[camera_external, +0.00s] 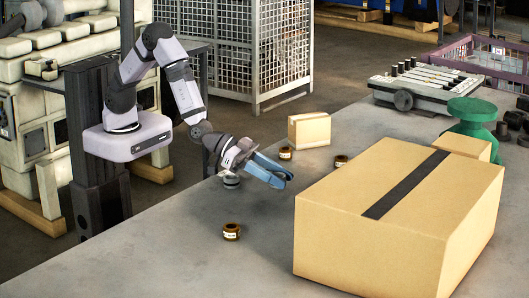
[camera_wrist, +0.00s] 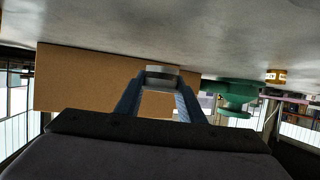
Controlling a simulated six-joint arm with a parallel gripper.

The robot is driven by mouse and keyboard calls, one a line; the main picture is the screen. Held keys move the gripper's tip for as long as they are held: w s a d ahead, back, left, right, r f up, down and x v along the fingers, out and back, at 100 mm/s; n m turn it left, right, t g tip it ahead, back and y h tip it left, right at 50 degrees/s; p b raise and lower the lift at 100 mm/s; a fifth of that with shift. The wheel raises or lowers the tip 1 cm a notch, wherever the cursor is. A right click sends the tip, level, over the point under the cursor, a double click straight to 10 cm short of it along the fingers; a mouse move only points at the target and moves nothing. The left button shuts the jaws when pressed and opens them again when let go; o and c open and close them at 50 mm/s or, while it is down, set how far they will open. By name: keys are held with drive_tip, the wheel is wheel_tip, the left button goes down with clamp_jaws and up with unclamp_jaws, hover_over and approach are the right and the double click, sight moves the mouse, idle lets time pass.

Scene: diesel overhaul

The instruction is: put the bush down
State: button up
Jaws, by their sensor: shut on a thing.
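My gripper (camera_wrist: 160,84) is shut on a bush (camera_wrist: 162,74), which shows as a short, pale metallic piece between the two blue fingertips in the wrist view. In the external view my gripper (camera_external: 288,179) reaches out over the grey bench, its fingers pointing right toward the large carton. The held bush cannot be made out there. In the wrist view the bench surface appears at the top; I cannot tell whether the bush touches it.
Brass-coloured rings stand on the bench (camera_external: 262,270): one in front (camera_external: 231,232), two behind (camera_external: 285,153) (camera_external: 341,160). A grey round part (camera_external: 230,182) sits under my wrist. A large carton (camera_external: 380,215) fills the right; a small box (camera_external: 309,130) and green stand (camera_external: 473,118) are behind.

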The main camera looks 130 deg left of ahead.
drive_tip(key=w+a+r+n+g+y, duration=0.1)
drive_tip(key=w+a+r+n+y, duration=0.1)
drive_tip(key=a, duration=0.6)
drive_tip(key=shift+w+a+r+n+g+y, duration=0.4)
drive_tip(key=shift+w+n+y, duration=0.3)
drive_tip(key=shift+n+y, duration=0.25)
drive_tip(key=a+r+n+g+y, duration=0.1)
drive_tip(key=a, duration=0.1)
drive_tip(key=a+r+n+g+y, duration=0.1)
drive_tip(key=a, duration=0.1)
drive_tip(key=a+r+n+y, duration=0.1)
drive_tip(key=shift+w+a+n+g, duration=0.1)
drive_tip(key=shift+a+n+g, duration=0.15)
drive_tip(key=shift+a+g, duration=0.15)
drive_tip(key=shift+c, duration=0.2)
drive_tip(key=n+g+y, duration=0.2)
drive_tip(key=n+g, duration=0.1)
hover_over(310, 177)
drive_tip(key=shift+a, duration=0.15)
drive_tip(key=shift+f, duration=0.1)
drive_tip(key=shift+f+p, duration=0.6)
drive_tip(key=shift+f, duration=4.35)
